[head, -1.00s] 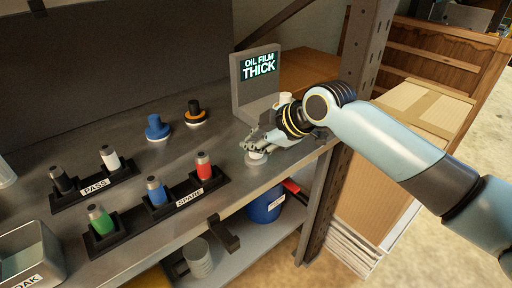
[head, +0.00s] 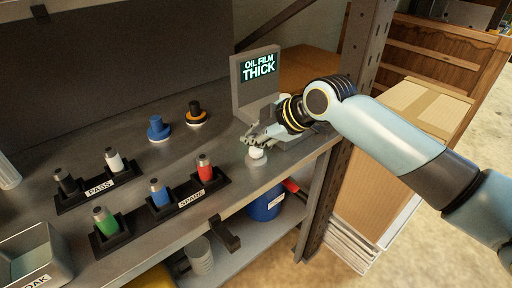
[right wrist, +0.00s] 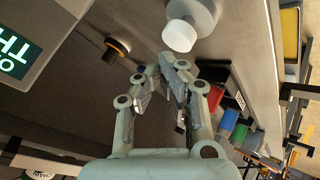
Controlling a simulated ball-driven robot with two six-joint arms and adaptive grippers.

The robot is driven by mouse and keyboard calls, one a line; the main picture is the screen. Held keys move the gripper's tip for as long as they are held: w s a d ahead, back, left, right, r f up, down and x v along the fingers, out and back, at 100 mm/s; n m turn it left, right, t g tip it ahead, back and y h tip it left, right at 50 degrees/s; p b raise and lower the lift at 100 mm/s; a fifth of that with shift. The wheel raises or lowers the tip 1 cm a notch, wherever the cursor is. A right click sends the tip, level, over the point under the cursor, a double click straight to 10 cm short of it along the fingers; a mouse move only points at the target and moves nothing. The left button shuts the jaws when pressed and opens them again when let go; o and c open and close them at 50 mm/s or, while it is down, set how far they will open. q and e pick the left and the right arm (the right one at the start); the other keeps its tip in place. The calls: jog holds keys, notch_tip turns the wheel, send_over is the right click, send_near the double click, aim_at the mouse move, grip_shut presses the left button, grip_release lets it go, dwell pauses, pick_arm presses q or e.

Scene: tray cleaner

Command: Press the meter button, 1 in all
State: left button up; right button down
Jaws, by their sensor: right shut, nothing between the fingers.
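The meter (head: 258,85) is a grey upright stand on the shelf with a lit screen reading "OIL FILM THICK". Its screen edge also shows at the left of the right wrist view (right wrist: 22,45). The white round button (head: 257,153) sits on a grey round base in front of the meter. In the right wrist view the button (right wrist: 180,36) is in plain sight, just past the fingertips. My right gripper (head: 254,139) is shut and empty, close behind and above the button, with a small gap seen in the right wrist view. My left gripper is not in view.
A blue knobbed piece (head: 158,128) and an orange-black one (head: 196,113) stand left of the meter. The PASS rack (head: 98,190) and SPARE rack (head: 190,200) hold coloured cylinders. A grey bin (head: 40,255) is at lower left. A shelf post (head: 350,130) stands beside my right arm.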

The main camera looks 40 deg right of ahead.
aim_at(254, 151)
jog(key=shift+r+p, duration=2.45)
jog(key=shift+r, duration=0.15)
jog(key=shift+f, duration=0.1)
